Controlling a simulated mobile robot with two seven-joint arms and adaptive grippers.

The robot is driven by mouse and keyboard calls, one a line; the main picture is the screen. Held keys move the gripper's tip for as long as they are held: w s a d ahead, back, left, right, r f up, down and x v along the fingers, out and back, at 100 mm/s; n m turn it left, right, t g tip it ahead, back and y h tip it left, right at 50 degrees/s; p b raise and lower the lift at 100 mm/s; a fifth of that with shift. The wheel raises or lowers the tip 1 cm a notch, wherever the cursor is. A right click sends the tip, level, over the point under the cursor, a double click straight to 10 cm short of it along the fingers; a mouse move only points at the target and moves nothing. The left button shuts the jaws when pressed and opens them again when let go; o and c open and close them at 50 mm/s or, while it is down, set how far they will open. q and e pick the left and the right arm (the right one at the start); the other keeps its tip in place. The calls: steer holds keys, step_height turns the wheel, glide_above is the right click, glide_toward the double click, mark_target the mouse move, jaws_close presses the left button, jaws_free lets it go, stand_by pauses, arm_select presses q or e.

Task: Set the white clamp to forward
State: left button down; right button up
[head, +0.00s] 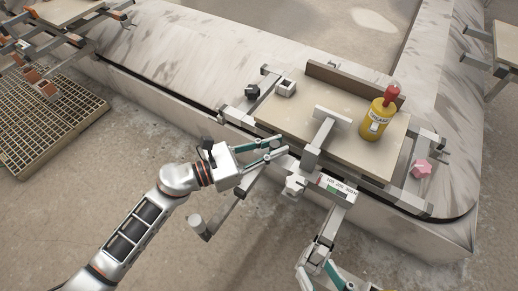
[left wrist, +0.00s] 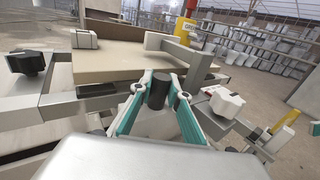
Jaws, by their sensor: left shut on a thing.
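The white clamp's star-shaped knob (head: 295,186) sits at the front edge of the carousel's board, below and right of my left gripper. It also shows in the left wrist view (left wrist: 225,101), right of the fingers. My left gripper (head: 281,149) reaches in at the board's front edge. In the left wrist view its teal fingers (left wrist: 160,85) are closed around a short dark cylinder (left wrist: 157,94). My right gripper (head: 325,250) is at the bottom, below the clamp, partly cut off by the frame; its jaw opening is unclear.
A beige board (head: 345,150) carries a yellow bottle (head: 376,122) with a red top. A black knob (head: 252,91) and a pink knob (head: 422,168) sit at its ends. A small labelled panel (head: 337,187) is right of the white knob. A floor grate (head: 45,125) lies left.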

arm_select(q)
steer(key=shift+w+d+f, duration=0.1)
steer(key=shift+w+d, duration=0.2)
steer(key=shift+w, duration=0.3)
arm_select(e)
steer(key=shift+s+a, duration=0.15)
steer(key=shift+s, duration=0.15)
steer(key=shift+m, duration=0.3)
arm_select(q)
steer(key=c, duration=1.9)
jaws_free()
arm_select(e)
steer(key=shift+w, duration=0.1)
arm_select(q)
steer(key=v, duration=1.2)
